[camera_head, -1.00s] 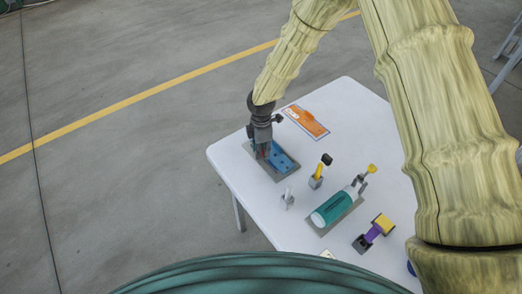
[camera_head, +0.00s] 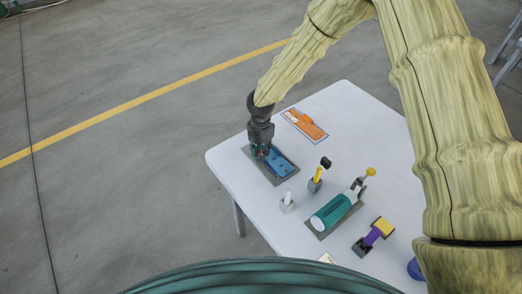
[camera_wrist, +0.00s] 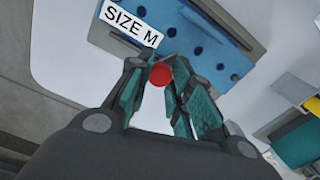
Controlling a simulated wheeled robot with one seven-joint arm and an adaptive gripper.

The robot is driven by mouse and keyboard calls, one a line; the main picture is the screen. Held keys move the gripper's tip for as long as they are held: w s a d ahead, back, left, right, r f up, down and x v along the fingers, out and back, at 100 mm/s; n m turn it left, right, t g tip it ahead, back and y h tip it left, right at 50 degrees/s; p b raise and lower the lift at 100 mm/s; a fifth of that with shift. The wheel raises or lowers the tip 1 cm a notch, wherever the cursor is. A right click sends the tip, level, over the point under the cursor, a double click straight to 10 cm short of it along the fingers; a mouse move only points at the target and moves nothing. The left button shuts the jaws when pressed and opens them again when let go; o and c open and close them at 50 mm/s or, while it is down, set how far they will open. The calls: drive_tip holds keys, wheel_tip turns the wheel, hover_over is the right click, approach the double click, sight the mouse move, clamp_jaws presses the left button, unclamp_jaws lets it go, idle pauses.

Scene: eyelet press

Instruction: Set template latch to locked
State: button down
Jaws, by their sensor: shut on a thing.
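The blue template plate (camera_head: 284,164) lies on a grey base near the table's far left edge. In the wrist view the plate (camera_wrist: 205,45) has a row of dark holes and a white "SIZE M" label (camera_wrist: 132,24). My gripper (camera_head: 262,153) points down over the plate's left part. In the wrist view its teal fingers (camera_wrist: 160,88) are shut on a red round knob (camera_wrist: 160,74), which sits between the tips near the plate's edge. The knob looks like the latch's handle. The rest of the latch and any lock marks are hidden by the fingers.
An orange tool (camera_head: 304,126) lies behind the plate. A yellow-handled lever (camera_head: 317,178), a small white piece (camera_head: 288,203), a teal cylinder on a plate (camera_head: 332,211) and a purple-and-yellow piece (camera_head: 373,236) stand in front and to the right. Bare white table lies between them.

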drive_tip(key=shift+w+r, duration=0.1)
idle(0.3)
drive_tip(key=c, duration=1.3)
unclamp_jaws()
drive_tip(key=shift+o, duration=0.2)
wheel_tip(320, 180, up, 12)
drive_tip(key=shift+d, duration=0.1)
